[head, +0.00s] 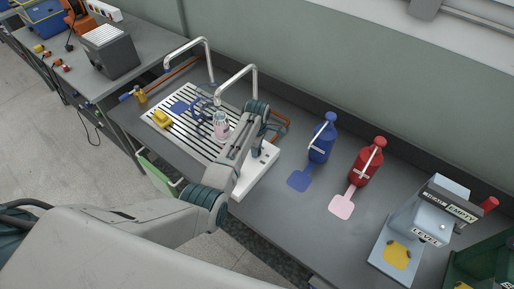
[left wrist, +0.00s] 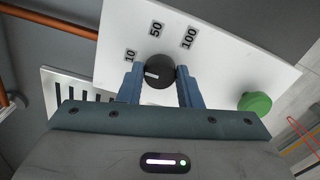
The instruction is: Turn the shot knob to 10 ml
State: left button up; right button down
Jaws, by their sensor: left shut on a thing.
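The shot knob (left wrist: 160,72) is a round black dial with a white pointer mark, on a white panel (left wrist: 230,75) printed 10, 50 and 100. The pointer faces left in the left wrist view, close to the 10 label (left wrist: 130,56) but seemingly a little below it. My left gripper (left wrist: 160,76) is shut on the knob, one blue finger on each side. In the head view my left gripper (head: 258,150) reaches down at the white unit (head: 252,180); my arm hides the knob there. My right gripper is in neither view.
A green button (left wrist: 255,103) sits on the panel beside the knob. A slatted drain tray (head: 165,128) with a clear pink-labelled container (head: 221,126) lies to the left. A blue bottle (head: 322,140) and a red bottle (head: 366,163) stand to the right.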

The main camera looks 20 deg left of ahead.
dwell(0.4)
pick_arm(q)
jog(key=o, duration=1)
jog(key=shift+a, duration=0.1)
jog(key=shift+c, duration=0.2)
jog(key=shift+r, duration=0.1)
notch_tip(320, 180, up, 11)
jog(key=b, duration=0.3)
jog(key=shift+f, duration=0.2)
